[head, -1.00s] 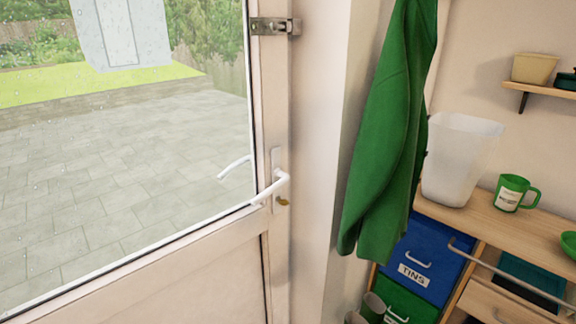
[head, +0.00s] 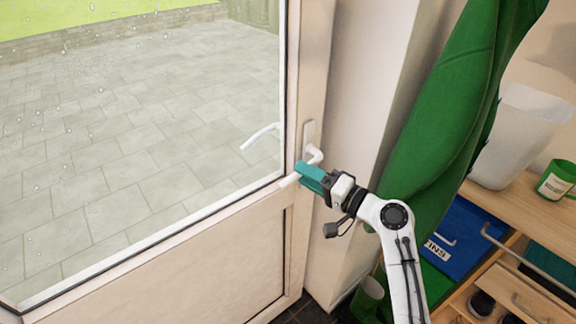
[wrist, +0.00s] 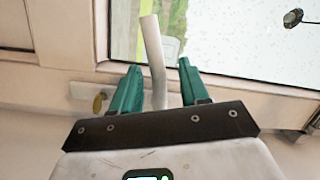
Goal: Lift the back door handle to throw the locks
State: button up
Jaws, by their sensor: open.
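The white back door handle (head: 290,181) slopes down to the left from its upright plate on the door edge. The door (head: 228,250) looks shut. My gripper (head: 309,173), with teal fingers, is at the handle and hides part of the lever. In the wrist view my gripper (wrist: 158,68) is open, and the white handle (wrist: 151,40) runs between its two fingers with its end beyond the tips. A gap shows on the right side; whether the left finger touches the lever I cannot tell. A brass key or knob (wrist: 98,101) shows to the left.
A worktop (head: 520,210) with a translucent bin (head: 515,140) and green mug (head: 557,181) stands at the right. Another white lever (head: 260,136) shows at the glass.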

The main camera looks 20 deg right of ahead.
jog(key=x, duration=0.3)
jog(key=shift+a+r+p, duration=0.15)
jog(key=shift+a+p, duration=0.15)
jog(key=shift+a, duration=0.05)
jog(key=shift+w+a, duration=0.1)
jog(key=shift+w, duration=0.3)
grip_shut()
